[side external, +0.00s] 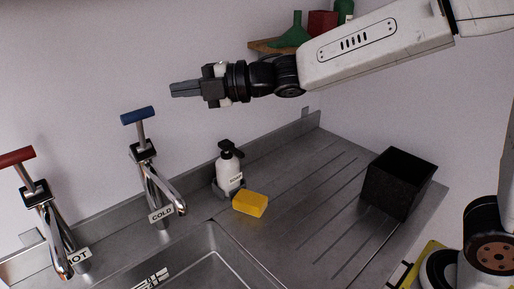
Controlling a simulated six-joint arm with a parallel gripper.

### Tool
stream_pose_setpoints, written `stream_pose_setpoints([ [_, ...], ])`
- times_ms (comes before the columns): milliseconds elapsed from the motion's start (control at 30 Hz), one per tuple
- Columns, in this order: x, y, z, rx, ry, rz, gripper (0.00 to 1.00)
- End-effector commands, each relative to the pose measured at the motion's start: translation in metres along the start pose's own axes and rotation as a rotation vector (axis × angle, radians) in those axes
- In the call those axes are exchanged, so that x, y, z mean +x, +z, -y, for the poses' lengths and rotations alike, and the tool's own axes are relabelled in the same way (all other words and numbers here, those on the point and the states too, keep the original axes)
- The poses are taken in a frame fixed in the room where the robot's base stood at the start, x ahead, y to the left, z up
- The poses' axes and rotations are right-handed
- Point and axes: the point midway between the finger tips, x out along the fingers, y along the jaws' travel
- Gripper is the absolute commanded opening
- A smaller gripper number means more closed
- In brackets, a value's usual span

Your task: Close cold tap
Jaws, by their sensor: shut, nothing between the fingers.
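The cold tap (158,187) stands behind the sink, a chrome spout with a "COLD" label. Its blue T-shaped handle (137,116) sits on top on a thin stem. My gripper (174,90) is shut and empty, pointing left. In the picture it is above and to the right of the blue handle, apart from it. The distance in depth between them cannot be told from this one view.
The hot tap (46,218) with a red handle (16,157) stands at the left. A soap bottle (229,171) and yellow sponge (250,203) sit right of the cold tap. A black box (399,182) stands on the drainer (310,205). A shelf (265,46) holds green and red items.

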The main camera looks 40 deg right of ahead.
Motion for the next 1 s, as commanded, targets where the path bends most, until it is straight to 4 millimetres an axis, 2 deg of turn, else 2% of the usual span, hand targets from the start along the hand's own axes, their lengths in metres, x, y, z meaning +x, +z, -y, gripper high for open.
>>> stream_pose_setpoints([
  [100, -0.014, 0.001, -0.004, -0.001, 0.001, 0.002, 0.00],
  [300, -0.029, 0.001, -0.008, -0.001, 0.000, 0.001, 0.00],
  [667, -0.035, 0.002, -0.008, 0.006, -0.003, 0.005, 0.00],
  [867, -0.040, 0.019, 0.006, 0.103, -0.022, 0.088, 0.00],
  [1000, -0.052, 0.048, 0.033, 0.275, -0.055, 0.234, 0.00],
])
